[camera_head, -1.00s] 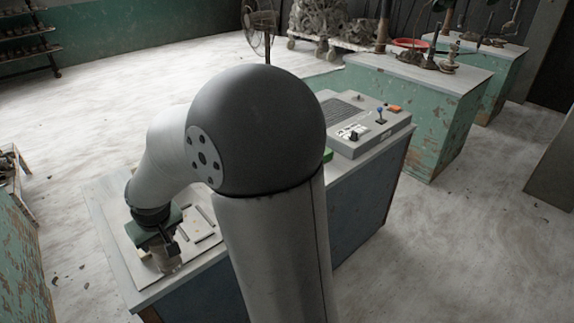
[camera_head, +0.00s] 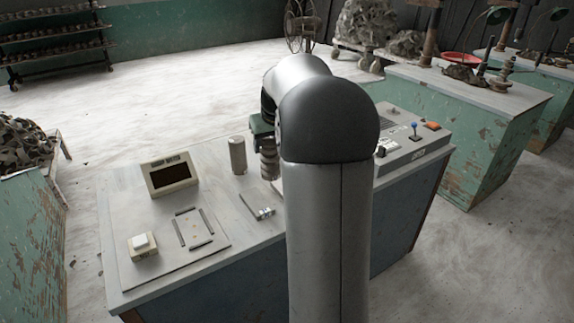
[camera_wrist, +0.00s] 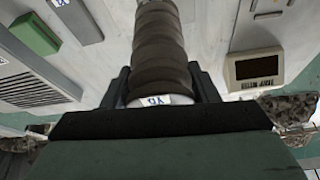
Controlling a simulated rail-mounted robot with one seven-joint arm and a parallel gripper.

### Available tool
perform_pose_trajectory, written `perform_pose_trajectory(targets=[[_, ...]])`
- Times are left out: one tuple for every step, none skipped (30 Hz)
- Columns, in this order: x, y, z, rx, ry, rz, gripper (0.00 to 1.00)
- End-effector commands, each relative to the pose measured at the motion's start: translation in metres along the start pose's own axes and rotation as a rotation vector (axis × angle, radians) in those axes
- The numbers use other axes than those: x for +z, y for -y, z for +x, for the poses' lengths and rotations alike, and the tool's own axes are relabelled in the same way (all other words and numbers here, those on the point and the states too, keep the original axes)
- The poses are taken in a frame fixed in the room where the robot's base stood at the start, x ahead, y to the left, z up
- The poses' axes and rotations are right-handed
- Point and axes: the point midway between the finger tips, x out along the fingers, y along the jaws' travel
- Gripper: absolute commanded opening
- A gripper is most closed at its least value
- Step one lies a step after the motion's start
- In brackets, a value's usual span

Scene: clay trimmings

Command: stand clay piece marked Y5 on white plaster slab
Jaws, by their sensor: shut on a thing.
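My gripper (camera_head: 262,138) is shut on a ribbed, dark grey-brown clay piece (camera_head: 269,166), which hangs roughly upright below it at the back of the bench. In the wrist view the fingers (camera_wrist: 165,88) grip the piece (camera_wrist: 160,45) near its white end, where a small label shows a Y and a second character that is hard to read. My arm hides the bench just right of the piece. A pale flat board (camera_head: 150,272) lies at the front left. I cannot tell for certain which surface is the white plaster slab.
A smooth grey cylinder (camera_head: 237,155) stands close left of the held piece. A display box (camera_head: 172,175), a small cream block (camera_head: 142,246) and metal bits (camera_head: 258,207) are on the bench. A control console (camera_head: 413,140) stands at right.

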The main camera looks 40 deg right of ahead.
Motion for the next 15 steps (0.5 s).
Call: perform_pose_trajectory(targets=[[-0.005, -0.012, 0.005, 0.001, -0.001, 0.003, 0.12], [-0.007, -0.018, 0.01, 0.001, 0.0, 0.004, 0.12], [-0.01, -0.026, 0.015, 0.001, -0.001, 0.003, 0.12], [-0.012, -0.032, 0.02, 0.001, 0.0, 0.002, 0.12], [-0.012, -0.036, 0.026, 0.001, 0.001, 0.003, 0.12], [-0.012, -0.041, 0.035, 0.0, 0.0, 0.002, 0.12], [-0.012, -0.044, 0.041, 0.0, 0.0, 0.001, 0.12], [-0.012, -0.047, 0.047, 0.0, 0.0, 0.001, 0.12], [-0.012, -0.052, 0.053, 0.0, -0.001, 0.001, 0.12], [-0.012, -0.055, 0.058, 0.0, -0.001, 0.001, 0.12], [-0.012, -0.057, 0.061, 0.0, -0.001, 0.001, 0.12], [-0.012, -0.059, 0.066, 0.0, -0.002, 0.0, 0.12], [-0.012, -0.061, 0.069, 0.0, -0.002, -0.001, 0.12], [-0.013, -0.062, 0.07, 0.0, -0.003, -0.001, 0.12], [-0.013, -0.064, 0.072, 0.001, -0.004, -0.002, 0.12]])
